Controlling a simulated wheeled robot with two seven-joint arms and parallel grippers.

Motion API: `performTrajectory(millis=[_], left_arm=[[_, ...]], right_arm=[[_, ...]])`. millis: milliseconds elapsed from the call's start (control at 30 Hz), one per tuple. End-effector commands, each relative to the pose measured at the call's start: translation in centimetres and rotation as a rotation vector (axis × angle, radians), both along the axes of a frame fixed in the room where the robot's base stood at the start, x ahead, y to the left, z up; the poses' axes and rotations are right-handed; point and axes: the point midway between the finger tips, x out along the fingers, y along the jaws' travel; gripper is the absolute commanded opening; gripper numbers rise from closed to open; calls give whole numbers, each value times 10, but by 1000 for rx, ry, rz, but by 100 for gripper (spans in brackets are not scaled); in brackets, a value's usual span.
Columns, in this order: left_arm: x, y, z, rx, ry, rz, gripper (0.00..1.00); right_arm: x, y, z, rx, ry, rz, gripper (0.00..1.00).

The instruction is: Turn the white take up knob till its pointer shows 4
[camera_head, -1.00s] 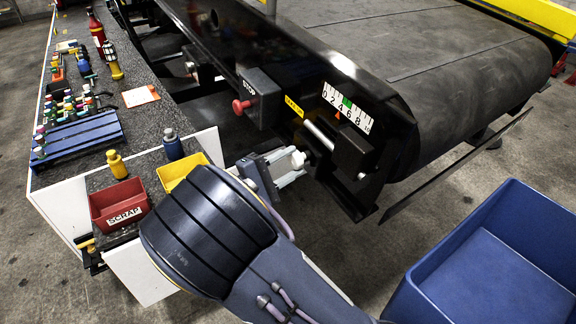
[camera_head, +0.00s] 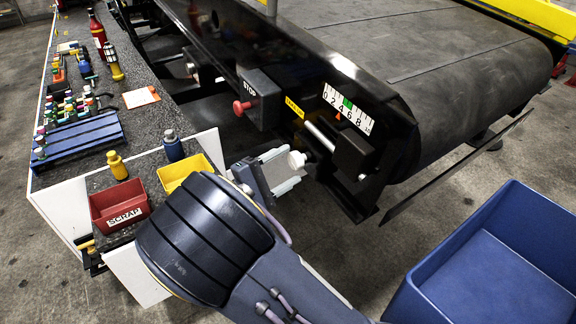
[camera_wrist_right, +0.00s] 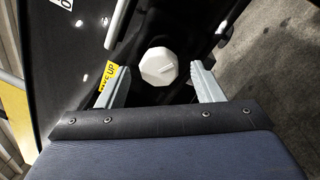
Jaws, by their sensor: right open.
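The white take up knob (camera_head: 297,160) sits on the end of the black belt frame; in the right wrist view the faceted knob (camera_wrist_right: 158,66) shows between the finger tips. My right gripper (camera_head: 290,166) is open, with its fingers around or just short of the knob; in the right wrist view the gripper (camera_wrist_right: 160,78) has a gap on both sides of it. The scale (camera_head: 347,109) above has marks from 0 to 10, and its small orange pointer (camera_head: 337,116) stands at about 4 to 5; the exact reading is too small to tell. My left gripper is not in view.
A red stop button (camera_head: 241,107) on a dark box is left of the knob. A yellow label (camera_head: 294,106) is beside the scale. A blue bin (camera_head: 440,290) stands at lower right. A red scrap bin (camera_head: 119,222) and a yellow bin (camera_head: 170,178) are on the bench end.

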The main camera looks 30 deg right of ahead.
Motion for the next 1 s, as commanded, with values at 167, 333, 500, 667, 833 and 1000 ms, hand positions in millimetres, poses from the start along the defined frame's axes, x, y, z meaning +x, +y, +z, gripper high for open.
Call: performTrajectory(millis=[167,333,500,667,833,1000], left_arm=[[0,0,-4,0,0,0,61],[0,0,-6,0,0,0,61],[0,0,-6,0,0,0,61],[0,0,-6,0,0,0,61],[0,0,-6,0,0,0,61],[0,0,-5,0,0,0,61]], right_arm=[[-4,33,-4,1,-3,4,61],[-7,56,-6,0,-2,2,61],[-9,65,-6,1,-2,0,61],[-9,65,-6,1,-1,-1,61],[-9,65,-6,1,-1,0,61],[-11,58,-9,32,11,-15,61]])
